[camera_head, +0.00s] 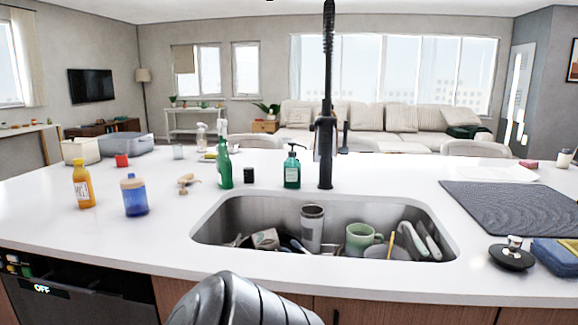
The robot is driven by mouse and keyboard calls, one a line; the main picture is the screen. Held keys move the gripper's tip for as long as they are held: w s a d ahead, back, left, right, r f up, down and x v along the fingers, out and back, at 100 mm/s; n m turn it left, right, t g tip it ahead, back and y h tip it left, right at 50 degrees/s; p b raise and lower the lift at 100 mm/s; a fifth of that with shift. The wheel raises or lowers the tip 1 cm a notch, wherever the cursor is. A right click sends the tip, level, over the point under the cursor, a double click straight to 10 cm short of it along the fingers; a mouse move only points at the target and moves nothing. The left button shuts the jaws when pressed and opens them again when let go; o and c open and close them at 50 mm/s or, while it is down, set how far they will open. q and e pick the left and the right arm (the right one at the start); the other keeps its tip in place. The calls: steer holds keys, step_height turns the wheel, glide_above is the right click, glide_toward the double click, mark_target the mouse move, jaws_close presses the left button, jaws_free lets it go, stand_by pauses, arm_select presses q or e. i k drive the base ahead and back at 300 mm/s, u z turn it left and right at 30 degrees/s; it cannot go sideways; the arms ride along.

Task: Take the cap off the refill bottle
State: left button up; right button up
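No bottle in view is clearly marked as the refill bottle. Neither gripper is in view; a dark rounded part of mine shows at the bottom.
The sink (220,216) holds a tumbler (312,229), a green mug (359,238) and other dishes. A tall black faucet (325,155) rises behind it. A dark mat (515,210) and a black lid-like object (512,257) lie right. The left front counter is clear.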

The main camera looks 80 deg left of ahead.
mark_target(81, 178)
steer(key=u, duration=3.8)
